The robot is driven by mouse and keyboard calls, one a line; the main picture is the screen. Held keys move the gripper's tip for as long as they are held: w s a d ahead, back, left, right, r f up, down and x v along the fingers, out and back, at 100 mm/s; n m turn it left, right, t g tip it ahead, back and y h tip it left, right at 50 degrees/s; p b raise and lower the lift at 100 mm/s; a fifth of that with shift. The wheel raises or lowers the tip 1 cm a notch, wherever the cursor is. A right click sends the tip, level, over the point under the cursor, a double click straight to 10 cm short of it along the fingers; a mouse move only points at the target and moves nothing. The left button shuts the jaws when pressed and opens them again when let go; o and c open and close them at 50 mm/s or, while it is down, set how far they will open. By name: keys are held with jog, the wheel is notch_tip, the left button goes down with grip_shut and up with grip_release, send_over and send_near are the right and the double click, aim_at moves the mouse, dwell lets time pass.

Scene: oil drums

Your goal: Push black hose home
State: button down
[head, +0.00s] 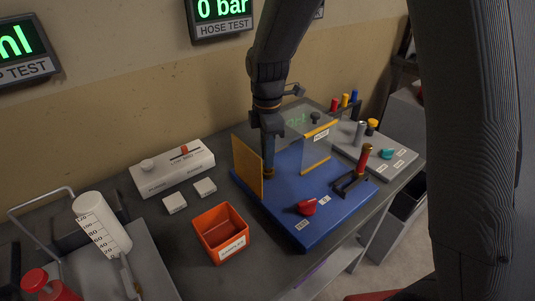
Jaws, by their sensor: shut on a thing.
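My gripper (268,133) points down over the blue board (318,215), between an upright orange panel (247,167) and a clear, yellow-edged panel (318,148). It is shut on a dark, slim, upright piece, which looks like the black hose (269,158). The lower end of this piece reaches down to the board near a brownish fitting. The view is too small to tell whether the hose is fully seated. The hose test display (222,11) on the wall reads 0 bar.
A red knob (306,206) and a red-handled tool (362,160) are on the board. An orange bin (220,232) and white blocks (174,203) lie to its left. A grey tray (376,147) with small parts lies behind right.

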jog(key=shift+f, duration=0.55)
dwell(0.4)
jog(key=c, duration=1.6)
grip_release()
jog(key=shift+o, duration=0.2)
